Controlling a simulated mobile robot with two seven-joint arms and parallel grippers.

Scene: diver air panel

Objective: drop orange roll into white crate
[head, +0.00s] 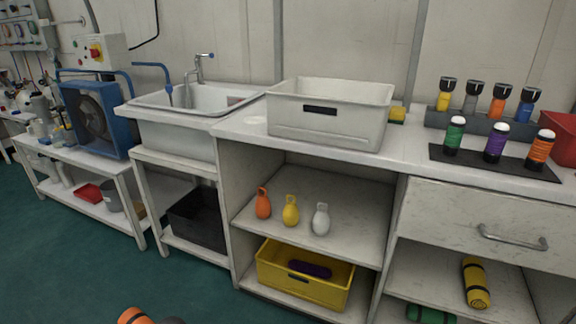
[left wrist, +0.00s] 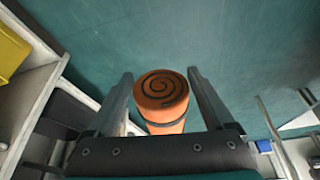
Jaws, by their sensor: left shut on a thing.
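The orange roll (head: 134,316) shows at the bottom edge of the head view, mostly cut off, with a dark bit of my left gripper (head: 172,321) beside it. In the left wrist view the orange roll (left wrist: 162,97) stands end-on between the fingers of my left gripper (left wrist: 161,84), its spiral end facing up in the picture; the gripper is shut on it. The roll is over the green floor, low and in front of the furniture. The white crate (head: 318,132) stands on the worktop right of the sink, with a dark label on its front. My right gripper is in neither view.
Below the crate, a shelf (head: 352,213) holds orange, yellow and grey bottle-shaped things, above a yellow crate (head: 300,287). A sink (head: 180,135) and blue fan (head: 100,120) stand left. The floor (head: 70,265) is open.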

